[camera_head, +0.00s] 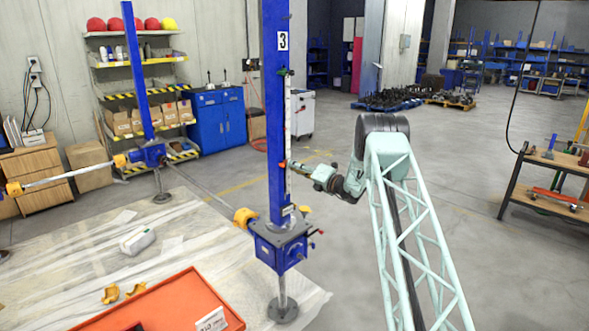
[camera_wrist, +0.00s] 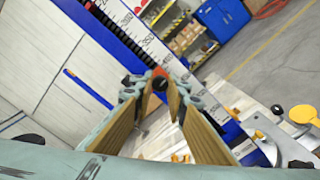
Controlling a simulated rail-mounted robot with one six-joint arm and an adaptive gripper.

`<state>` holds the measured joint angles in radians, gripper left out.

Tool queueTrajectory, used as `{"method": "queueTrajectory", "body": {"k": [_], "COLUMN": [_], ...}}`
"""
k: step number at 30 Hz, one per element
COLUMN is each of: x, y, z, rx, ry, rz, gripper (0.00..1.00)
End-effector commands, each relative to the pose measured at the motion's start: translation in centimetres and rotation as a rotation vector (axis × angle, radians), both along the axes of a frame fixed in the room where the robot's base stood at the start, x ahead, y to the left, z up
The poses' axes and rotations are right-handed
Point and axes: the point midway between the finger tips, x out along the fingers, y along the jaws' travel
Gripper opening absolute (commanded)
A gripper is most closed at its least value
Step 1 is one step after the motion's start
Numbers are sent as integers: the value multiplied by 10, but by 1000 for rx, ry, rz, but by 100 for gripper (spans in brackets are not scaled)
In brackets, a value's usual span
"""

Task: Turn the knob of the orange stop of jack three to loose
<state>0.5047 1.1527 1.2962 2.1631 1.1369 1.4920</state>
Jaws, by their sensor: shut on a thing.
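Jack three is the tall blue column (camera_head: 276,130) with a white "3" label, standing on a blue gearbox (camera_head: 279,246). A white scale strip (camera_head: 287,120) runs up its side, and it crosses the wrist view diagonally. The orange stop, with its dark knob (camera_wrist: 160,83), sits on this column between my fingertips. In the head view my gripper (camera_head: 294,165) reaches the column from the right at mid-height. In the wrist view my tan-padded fingers converge on the knob, shut on it. The fingers hide most of the stop, so the knob's setting cannot be read.
A green piece (camera_head: 285,72) sits higher on the column. An orange tray (camera_head: 165,305) lies front left on the sheeted floor. Another blue jack (camera_head: 140,80) stands at the left. A shelf cart (camera_head: 550,180) stands far right, with open floor before it.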

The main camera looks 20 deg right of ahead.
Motion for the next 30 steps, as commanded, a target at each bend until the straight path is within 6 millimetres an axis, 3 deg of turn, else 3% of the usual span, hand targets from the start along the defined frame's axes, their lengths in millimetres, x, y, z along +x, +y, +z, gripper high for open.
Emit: {"method": "queueTrajectory", "body": {"k": [11,30], "x": [0,0], "y": [0,0], "z": [-3,-4], "rx": [-96,-455], "ry": [-35,-165], "rz": [0,0], "gripper": [3,3]}}
